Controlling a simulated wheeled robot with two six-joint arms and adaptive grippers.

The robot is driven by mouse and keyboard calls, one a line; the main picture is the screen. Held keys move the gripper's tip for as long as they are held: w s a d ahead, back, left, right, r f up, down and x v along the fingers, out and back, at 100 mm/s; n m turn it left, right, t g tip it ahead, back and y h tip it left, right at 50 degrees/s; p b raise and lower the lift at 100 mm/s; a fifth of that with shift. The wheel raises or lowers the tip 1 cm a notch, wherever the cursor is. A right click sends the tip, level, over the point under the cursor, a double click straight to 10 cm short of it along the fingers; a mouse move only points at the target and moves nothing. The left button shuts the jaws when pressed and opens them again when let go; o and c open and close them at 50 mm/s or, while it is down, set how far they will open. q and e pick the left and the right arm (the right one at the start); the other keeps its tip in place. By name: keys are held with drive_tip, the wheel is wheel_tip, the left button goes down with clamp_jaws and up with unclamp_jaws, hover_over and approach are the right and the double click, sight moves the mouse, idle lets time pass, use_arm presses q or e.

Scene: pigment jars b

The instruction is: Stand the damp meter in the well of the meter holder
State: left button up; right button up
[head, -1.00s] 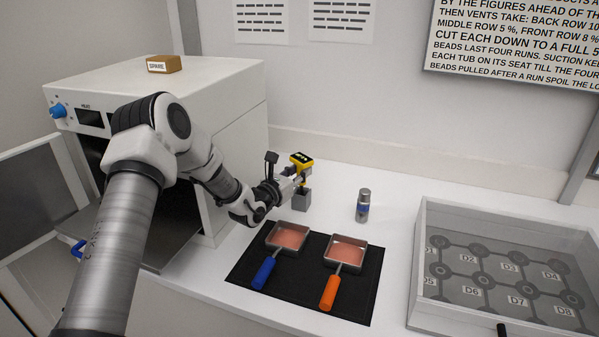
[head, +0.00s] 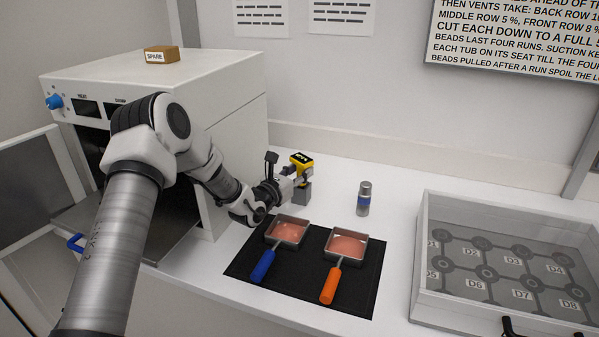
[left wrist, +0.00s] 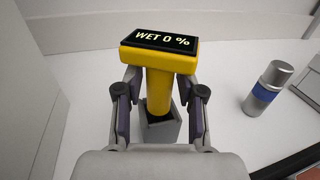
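The yellow damp meter (head: 301,159) stands upright, its dark display reading "WET 0 %" in the left wrist view (left wrist: 160,40). The grey meter holder (head: 303,193) is a small square block directly below it on the white counter. In the left wrist view the lower end of the meter's yellow stem is at the dark mouth of the holder (left wrist: 160,132); how deep it sits is hidden. My left gripper (head: 294,181) has its fingers on both sides of the stem, close under the meter's head, and appears shut on it. My right gripper is not in view.
A grey bottle with a blue band (head: 364,199) stands right of the holder. In front, two square pans (head: 288,231) (head: 347,246) lie on a black mat (head: 305,285). The white oven (head: 225,120) is close on the left; a clear-walled box (head: 425,265) is at the right.

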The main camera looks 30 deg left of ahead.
use_arm(q)
drive_tip(key=shift+s, duration=0.1)
drive_tip(key=s, duration=1.2)
drive_tip(key=shift+a, duration=0.1)
